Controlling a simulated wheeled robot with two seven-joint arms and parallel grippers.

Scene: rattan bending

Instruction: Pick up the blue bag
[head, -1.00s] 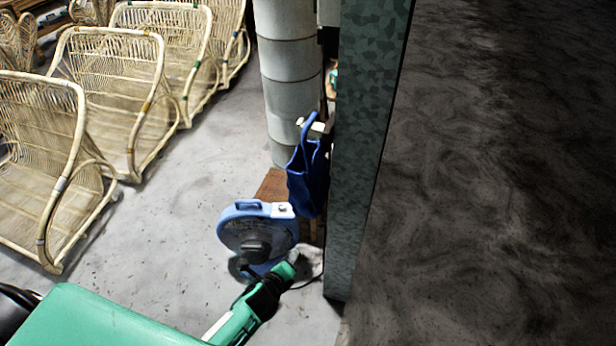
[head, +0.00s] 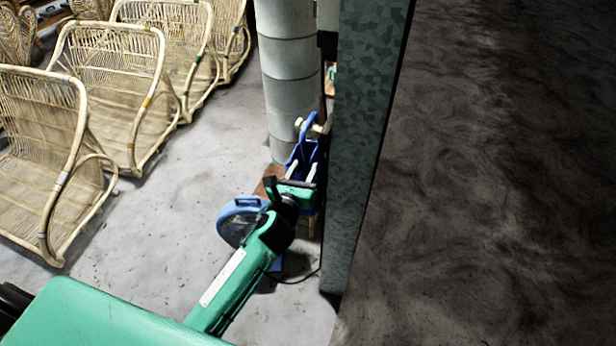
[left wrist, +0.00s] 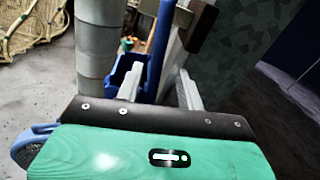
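The blue bag (head: 303,152) hangs by its strap from a light-coloured peg beside the grey metal post in the head view. In the left wrist view the bag (left wrist: 125,72) and its upright strap are just beyond my left gripper. My left gripper (head: 303,168) is at the bag in the head view and covers its lower part. Its two pale fingers (left wrist: 160,82) stand apart, with the strap rising between them. I cannot tell whether either finger touches the bag. My right gripper is in neither view.
A grey metal post (head: 365,150) is close on the right, and a pale round column (head: 290,80) is behind. Rattan chairs (head: 110,90) line the left; floor between is clear.

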